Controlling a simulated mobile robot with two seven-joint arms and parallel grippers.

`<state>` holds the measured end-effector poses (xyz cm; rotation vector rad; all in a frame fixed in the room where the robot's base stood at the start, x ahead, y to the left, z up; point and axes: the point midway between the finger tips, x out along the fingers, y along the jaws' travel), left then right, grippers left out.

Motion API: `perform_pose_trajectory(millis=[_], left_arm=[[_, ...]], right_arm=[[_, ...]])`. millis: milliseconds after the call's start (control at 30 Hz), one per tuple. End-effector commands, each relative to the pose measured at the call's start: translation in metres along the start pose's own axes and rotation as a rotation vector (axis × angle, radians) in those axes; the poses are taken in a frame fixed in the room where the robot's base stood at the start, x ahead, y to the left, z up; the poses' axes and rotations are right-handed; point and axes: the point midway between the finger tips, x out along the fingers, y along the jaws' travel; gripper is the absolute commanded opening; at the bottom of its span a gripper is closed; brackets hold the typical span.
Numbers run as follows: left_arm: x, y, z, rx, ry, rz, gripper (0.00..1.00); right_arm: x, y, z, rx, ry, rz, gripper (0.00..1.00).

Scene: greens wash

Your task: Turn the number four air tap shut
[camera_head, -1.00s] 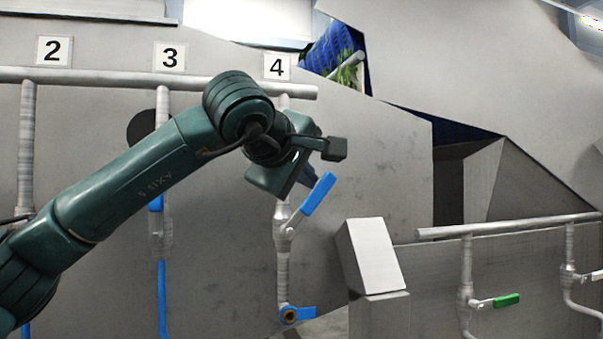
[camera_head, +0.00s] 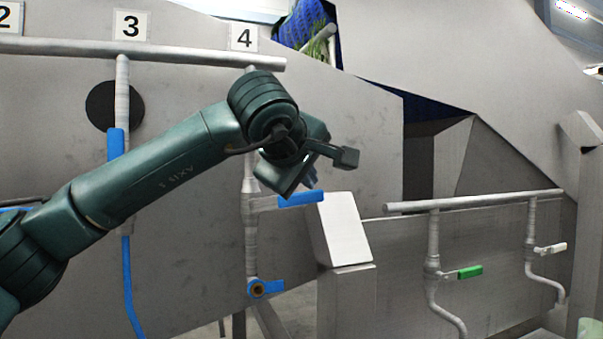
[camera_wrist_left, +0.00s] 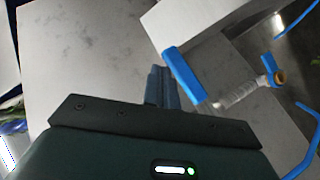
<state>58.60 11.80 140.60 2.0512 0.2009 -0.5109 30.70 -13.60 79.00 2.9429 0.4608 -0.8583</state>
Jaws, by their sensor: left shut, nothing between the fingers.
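The number four air tap is on the pipe below the "4" sign (camera_head: 244,37). Its blue lever (camera_head: 301,198) points right, nearly level, square to the upright pipe (camera_head: 250,235). The lever also shows in the left wrist view (camera_wrist_left: 185,75), slanting just right of my fingers. My left gripper (camera_head: 311,181) is shut and empty, with its fingertips just above the lever. Its closed fingers also show in the left wrist view (camera_wrist_left: 161,88). I cannot tell whether they touch the lever. My right gripper is not in view.
A lower outlet with a small blue handle (camera_head: 266,288) is on the same pipe. Tap three's blue lever (camera_head: 116,145) points along its pipe, left of my arm. A grey box-like post (camera_head: 342,230) stands close right of the lever. A green-handled tap (camera_head: 469,272) is farther right.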

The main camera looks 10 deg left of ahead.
Motion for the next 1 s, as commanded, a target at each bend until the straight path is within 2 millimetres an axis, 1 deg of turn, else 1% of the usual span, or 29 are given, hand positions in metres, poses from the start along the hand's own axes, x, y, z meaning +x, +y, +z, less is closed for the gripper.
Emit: perform_pose_trajectory(millis=[233,767,867,1000], left_arm=[[0.005,-0.003,0.005,0.000,-0.001,-0.001,0.00],[0.005,-0.004,0.006,0.000,-0.001,-0.001,0.00],[0.004,-0.001,0.004,0.000,-0.001,0.000,0.00],[-0.006,0.012,-0.004,0.000,-0.002,0.002,0.00]], right_arm=[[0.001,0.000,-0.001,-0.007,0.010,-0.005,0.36],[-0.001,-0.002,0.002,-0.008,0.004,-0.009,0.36],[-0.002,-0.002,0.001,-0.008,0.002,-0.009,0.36],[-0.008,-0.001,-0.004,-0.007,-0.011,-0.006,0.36]])
